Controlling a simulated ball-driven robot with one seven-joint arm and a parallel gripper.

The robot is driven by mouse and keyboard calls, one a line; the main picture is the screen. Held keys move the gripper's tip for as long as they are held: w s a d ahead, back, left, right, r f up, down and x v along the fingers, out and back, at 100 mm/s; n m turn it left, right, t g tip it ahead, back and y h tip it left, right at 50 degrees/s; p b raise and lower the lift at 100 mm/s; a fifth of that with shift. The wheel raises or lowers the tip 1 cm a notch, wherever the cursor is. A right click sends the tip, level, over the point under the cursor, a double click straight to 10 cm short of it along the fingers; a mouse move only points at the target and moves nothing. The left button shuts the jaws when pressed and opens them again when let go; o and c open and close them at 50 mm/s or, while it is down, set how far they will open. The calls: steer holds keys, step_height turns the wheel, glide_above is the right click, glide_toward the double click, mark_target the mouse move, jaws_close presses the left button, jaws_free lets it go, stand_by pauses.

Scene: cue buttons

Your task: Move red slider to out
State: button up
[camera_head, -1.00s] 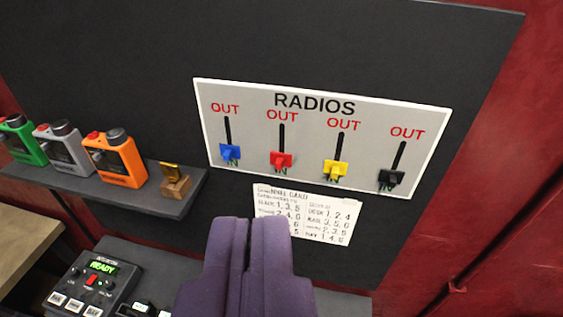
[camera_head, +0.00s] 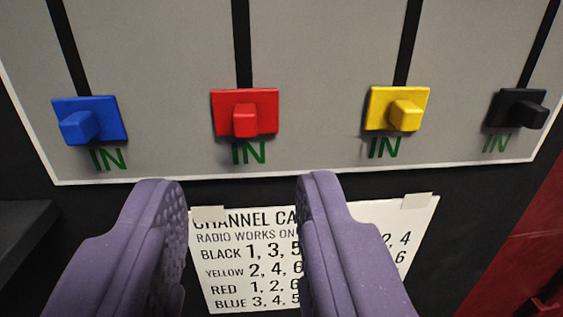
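The red slider (camera_head: 245,113) is a red plate with a raised knob, at the bottom of its vertical black slot (camera_head: 241,45), just above a green "IN" label (camera_head: 248,153). My gripper (camera_head: 238,185) is open and empty, its two purple fingers spread apart. The fingertips are below the red slider in the picture, one to its left and one to its right, and do not touch it. The top of the slot and the "OUT" label are outside the current view.
The blue slider (camera_head: 90,120) is to the left on the grey panel (camera_head: 165,70). The yellow slider (camera_head: 398,108) and black slider (camera_head: 517,108) are to the right. All three sit at "IN". A taped channel card (camera_head: 240,265) hangs below, partly hidden by my fingers.

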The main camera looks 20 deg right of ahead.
mark_target(245, 125)
steer(key=x, duration=0.7)
steer(key=shift+s, duration=0.1)
jaws_close()
stand_by(1.1)
